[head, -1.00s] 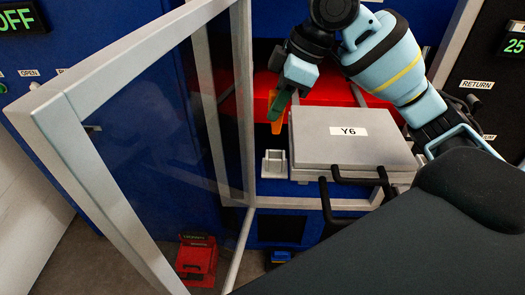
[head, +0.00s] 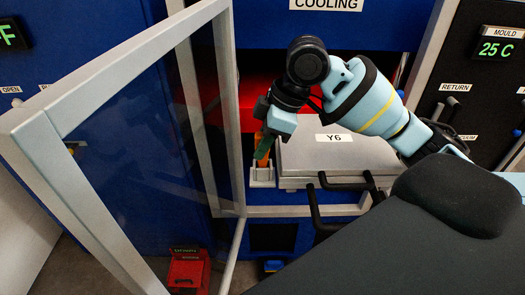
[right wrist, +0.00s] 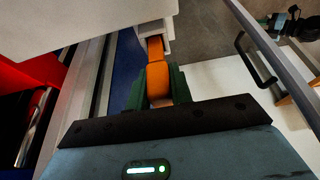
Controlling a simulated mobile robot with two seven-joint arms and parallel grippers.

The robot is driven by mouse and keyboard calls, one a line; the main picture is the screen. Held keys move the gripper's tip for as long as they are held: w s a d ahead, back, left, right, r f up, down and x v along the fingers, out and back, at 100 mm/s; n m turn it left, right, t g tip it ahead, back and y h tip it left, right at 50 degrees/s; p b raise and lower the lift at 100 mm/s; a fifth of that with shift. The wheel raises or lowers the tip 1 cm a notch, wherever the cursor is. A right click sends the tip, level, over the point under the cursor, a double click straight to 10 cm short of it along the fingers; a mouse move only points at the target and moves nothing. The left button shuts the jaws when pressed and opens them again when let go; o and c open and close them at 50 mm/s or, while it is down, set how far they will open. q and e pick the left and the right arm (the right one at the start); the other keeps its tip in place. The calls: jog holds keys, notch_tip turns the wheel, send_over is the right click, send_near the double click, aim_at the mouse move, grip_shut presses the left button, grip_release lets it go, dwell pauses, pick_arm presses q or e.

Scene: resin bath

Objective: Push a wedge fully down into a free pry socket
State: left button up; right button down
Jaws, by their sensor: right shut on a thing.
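An orange wedge (head: 263,148) is held in my right gripper (head: 266,152), whose green fingers are shut on it. In the right wrist view the wedge (right wrist: 157,75) points away from the fingers (right wrist: 157,88), and its far end meets a pale grey pry socket (right wrist: 167,32). In the head view the socket (head: 262,178) is a small grey bracket at the left side of the mould labelled Y6 (head: 340,153). The wedge's lower end is at the socket's opening; how deep it sits is hidden. My left gripper is not in view.
A glass door with a pale frame (head: 90,62) stands open at the left. Black handles (head: 345,181) stick out from the mould's front. A red interior lies behind the mould. A red box (head: 187,270) sits on the floor.

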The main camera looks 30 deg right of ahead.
jog(key=shift+f, duration=1.3)
jog(key=c, duration=1.3)
grip_release()
jog(key=shift+f, duration=0.15)
jog(key=shift+o, duration=0.2)
jog(key=shift+d+r, duration=0.1)
jog(key=shift+r, duration=0.4)
jog(key=v, duration=1.1)
jog(key=shift+r, duration=0.2)
jog(key=shift+s, duration=0.1)
